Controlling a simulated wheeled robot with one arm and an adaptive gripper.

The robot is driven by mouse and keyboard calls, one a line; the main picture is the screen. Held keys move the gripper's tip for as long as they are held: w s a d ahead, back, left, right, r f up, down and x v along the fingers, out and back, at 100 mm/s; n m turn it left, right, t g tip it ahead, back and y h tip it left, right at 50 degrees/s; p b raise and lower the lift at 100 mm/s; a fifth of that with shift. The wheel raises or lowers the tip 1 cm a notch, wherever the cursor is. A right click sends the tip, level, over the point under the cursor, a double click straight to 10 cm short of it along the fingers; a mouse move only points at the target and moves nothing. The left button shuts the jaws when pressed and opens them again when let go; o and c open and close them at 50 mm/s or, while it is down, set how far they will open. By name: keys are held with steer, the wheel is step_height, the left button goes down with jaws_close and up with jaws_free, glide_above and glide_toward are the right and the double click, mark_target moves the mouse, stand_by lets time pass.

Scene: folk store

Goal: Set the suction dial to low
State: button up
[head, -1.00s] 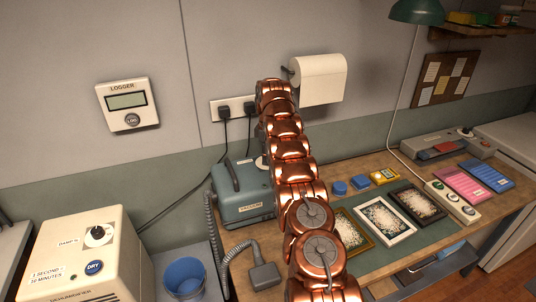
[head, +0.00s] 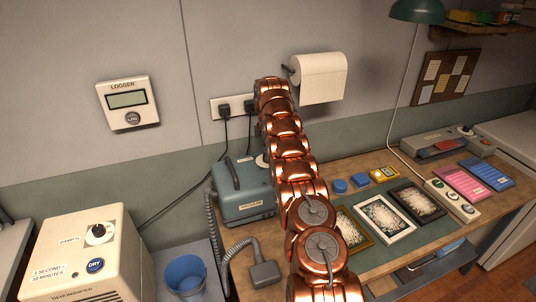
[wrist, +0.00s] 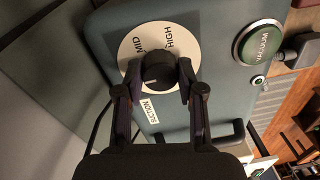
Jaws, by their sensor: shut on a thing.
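The suction dial is a dark round knob (wrist: 158,68) on a white disc (wrist: 128,49) lettered MID and HIGH, with a SUCTION label (wrist: 149,110) beside it. A short light mark shows on the knob. No LOW lettering is visible; part of the disc is covered by the knob and my fingers. My gripper (wrist: 156,80) is shut on the knob, one finger on each side. In the head view, the blue-grey vacuum unit (head: 241,205) stands on the bench; my copper arm hides the gripper and most of the dial.
A green VACUUM button (wrist: 259,43) sits on the same panel. A hose runs from the unit to a grey nozzle (head: 264,273). A blue bin (head: 187,278) and cream machine (head: 85,250) stand left. Framed trays (head: 387,217) and blue blocks (head: 340,187) lie right of my arm.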

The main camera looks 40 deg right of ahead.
steer(key=shift+r, duration=0.1)
steer(key=o, duration=1.1)
steer(key=shift+o, duration=0.2)
